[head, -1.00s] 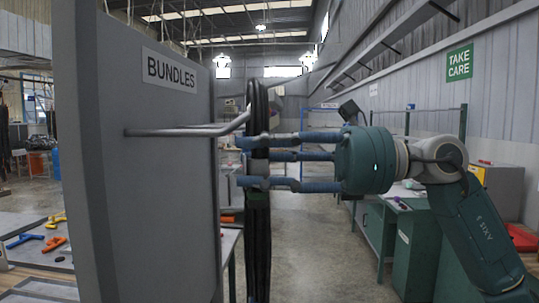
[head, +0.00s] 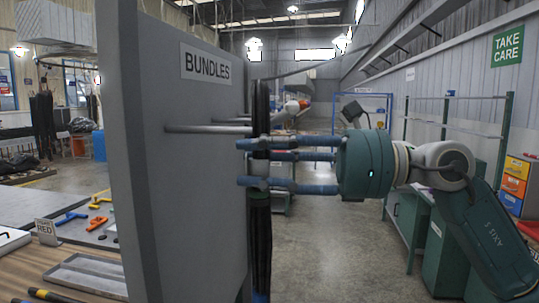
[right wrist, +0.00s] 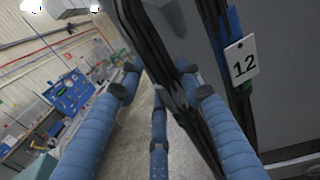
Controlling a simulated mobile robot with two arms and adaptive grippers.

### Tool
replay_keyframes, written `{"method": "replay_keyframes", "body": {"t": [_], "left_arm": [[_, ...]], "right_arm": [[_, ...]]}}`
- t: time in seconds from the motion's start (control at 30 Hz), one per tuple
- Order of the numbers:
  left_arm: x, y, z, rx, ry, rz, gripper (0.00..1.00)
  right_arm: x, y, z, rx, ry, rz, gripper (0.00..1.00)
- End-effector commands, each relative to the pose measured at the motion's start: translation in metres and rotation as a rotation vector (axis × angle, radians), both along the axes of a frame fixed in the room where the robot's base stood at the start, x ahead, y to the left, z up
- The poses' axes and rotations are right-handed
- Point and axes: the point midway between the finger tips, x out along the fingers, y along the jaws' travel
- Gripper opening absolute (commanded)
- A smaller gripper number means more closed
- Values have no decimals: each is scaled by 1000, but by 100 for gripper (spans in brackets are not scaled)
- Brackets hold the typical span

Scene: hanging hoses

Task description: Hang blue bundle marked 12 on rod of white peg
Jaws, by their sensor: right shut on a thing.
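My right gripper (head: 250,165) is shut on a dark hose bundle (head: 262,235), which hangs upright beside the grey board. The right wrist view shows the black hoses (right wrist: 185,95) between the blue fingers (right wrist: 160,80). A white tag reading 12 (right wrist: 242,61) hangs there beside a blue strip (right wrist: 235,28); how these join the held hoses is unclear. A grey rod (head: 205,129) sticks out from the board towards the bundle; its far end is hidden behind bundle and fingers. Beyond it are more rods, one with a white tip (head: 292,106). My left gripper is out of view.
The grey board (head: 175,190) with a BUNDLES sign (head: 207,66) stands close on the left. A wooden table (head: 75,262) with a metal tray (head: 92,275) is at lower left. Green cabinets (head: 445,255) line the right. The floor (head: 330,230) between is clear.

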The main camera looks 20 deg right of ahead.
Motion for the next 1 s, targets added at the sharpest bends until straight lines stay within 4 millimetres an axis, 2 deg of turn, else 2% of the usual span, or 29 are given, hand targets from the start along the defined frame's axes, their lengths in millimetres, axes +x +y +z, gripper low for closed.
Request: {"method": "replay_keyframes", "body": {"t": [0.6,1.0], "left_arm": [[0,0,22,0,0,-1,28],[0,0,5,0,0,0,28]], "right_arm": [[18,28,3,4,-5,1,0],[23,35,-22,4,-7,0,0]]}}
